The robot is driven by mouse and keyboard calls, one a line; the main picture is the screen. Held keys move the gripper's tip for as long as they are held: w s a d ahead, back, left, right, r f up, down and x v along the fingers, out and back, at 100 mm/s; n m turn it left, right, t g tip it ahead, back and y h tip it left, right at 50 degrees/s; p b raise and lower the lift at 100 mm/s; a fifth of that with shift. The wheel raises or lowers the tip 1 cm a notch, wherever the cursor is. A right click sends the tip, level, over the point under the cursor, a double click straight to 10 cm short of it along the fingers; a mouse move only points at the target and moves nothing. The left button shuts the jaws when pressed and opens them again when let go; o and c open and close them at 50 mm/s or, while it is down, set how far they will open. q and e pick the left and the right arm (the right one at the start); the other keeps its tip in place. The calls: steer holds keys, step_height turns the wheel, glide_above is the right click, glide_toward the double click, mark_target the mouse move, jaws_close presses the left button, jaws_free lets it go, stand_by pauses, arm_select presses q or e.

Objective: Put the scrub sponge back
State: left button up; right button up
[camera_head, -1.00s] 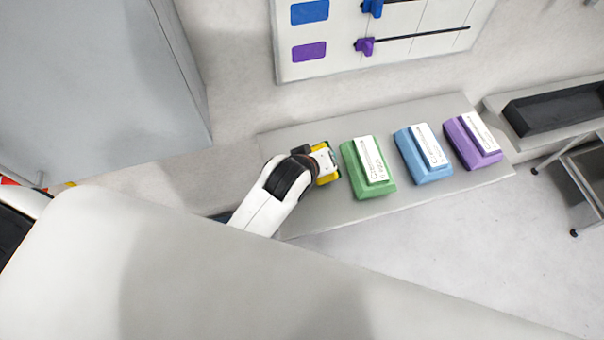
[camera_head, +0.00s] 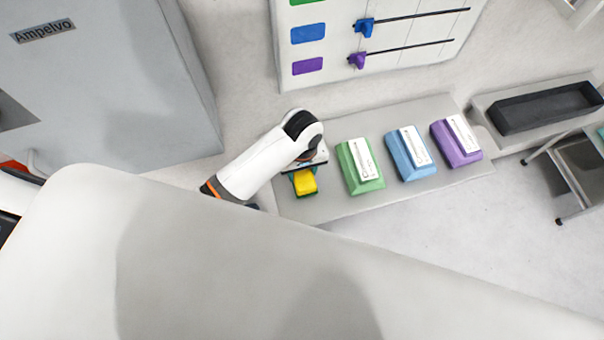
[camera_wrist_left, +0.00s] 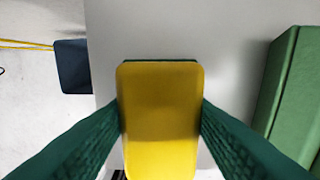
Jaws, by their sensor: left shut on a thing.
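The scrub sponge (camera_head: 306,183) is yellow with a dark green edge. It shows in the head view over the left end of the grey table, left of the green egg carton. In the left wrist view the yellow face of the sponge (camera_wrist_left: 160,120) fills the middle. My left gripper (camera_head: 304,172) is shut on it, with a dark green finger along each side in the wrist view. I cannot tell whether the sponge touches the table. My right gripper is not in view.
Green (camera_head: 360,168), blue (camera_head: 409,154) and purple (camera_head: 456,142) cartons with white labels stand on the grey table (camera_head: 340,208). A black bin (camera_head: 545,108) is at the right. A board with sliders (camera_head: 400,60) stands behind. A dark blue object (camera_wrist_left: 72,66) lies beside the table edge.

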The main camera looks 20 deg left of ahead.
mark_target(302, 172)
arm_select(q)
step_height(302, 172, down, 2)
steer(key=shift+f, duration=0.25)
steer(key=shift+f+p, duration=0.3)
steer(key=shift+f, duration=0.05)
steer(key=shift+s+f, duration=0.1)
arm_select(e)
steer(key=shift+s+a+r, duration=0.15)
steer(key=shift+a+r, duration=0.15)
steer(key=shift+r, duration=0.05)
arm_select(q)
steer(key=o, duration=1.1)
steer(key=shift+o, duration=0.2)
